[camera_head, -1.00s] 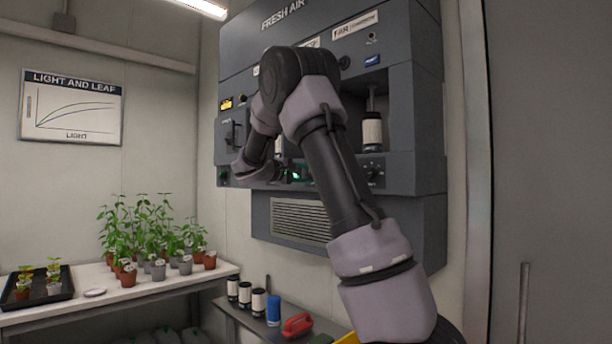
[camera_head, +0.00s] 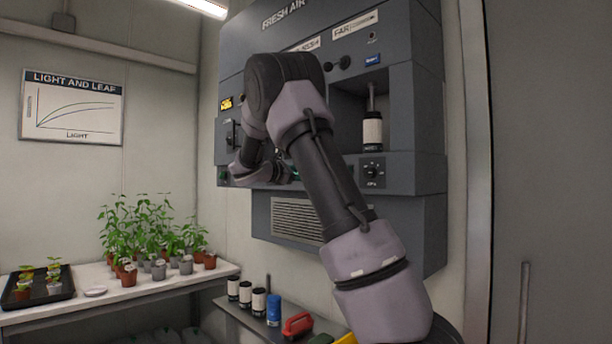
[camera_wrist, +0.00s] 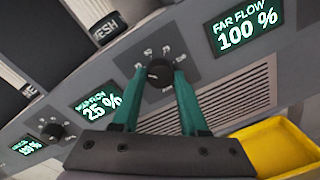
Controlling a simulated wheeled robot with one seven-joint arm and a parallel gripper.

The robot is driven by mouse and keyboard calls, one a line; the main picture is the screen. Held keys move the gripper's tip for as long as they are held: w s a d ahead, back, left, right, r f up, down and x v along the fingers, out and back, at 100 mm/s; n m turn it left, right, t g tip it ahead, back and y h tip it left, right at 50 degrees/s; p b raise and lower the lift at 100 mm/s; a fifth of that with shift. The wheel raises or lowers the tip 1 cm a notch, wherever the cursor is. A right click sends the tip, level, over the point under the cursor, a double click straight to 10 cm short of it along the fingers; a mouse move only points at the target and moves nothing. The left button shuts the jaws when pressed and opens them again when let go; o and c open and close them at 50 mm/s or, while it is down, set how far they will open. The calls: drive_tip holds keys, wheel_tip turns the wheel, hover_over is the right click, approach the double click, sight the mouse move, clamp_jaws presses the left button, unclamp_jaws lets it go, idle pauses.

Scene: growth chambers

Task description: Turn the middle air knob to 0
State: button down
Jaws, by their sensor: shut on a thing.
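The middle air knob (camera_wrist: 159,72) is a dark round knob on a dark scale plate, between the MID FLOW display (camera_wrist: 97,101) and the FAR FLOW display (camera_wrist: 243,27). The MID FLOW display appears to read 25 %; FAR FLOW reads 100 %. My gripper (camera_wrist: 160,80) has its two teal fingers on either side of the knob and is shut on it. The knob's small scale marks are too blurred to read surely.
Another knob (camera_wrist: 53,130) and a display reading 100 % (camera_wrist: 27,147) lie to the left. The far knob (camera_head: 372,172) is on the right of the panel. Below are a vent grille (camera_head: 297,220) and a yellow bin (camera_wrist: 277,148). A potted-plant bench (camera_head: 180,281) stands left.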

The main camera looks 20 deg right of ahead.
drive_tip(key=shift+f+n, duration=0.2)
drive_tip(key=shift+n, duration=4.3)
drive_tip(key=shift+c, duration=2.2)
unclamp_jaws()
drive_tip(key=shift+r, duration=0.1)
drive_tip(key=shift+a, duration=0.1)
drive_tip(key=v, duration=1)
drive_tip(key=shift+a+f, duration=0.2)
drive_tip(key=shift+a, duration=0.15)
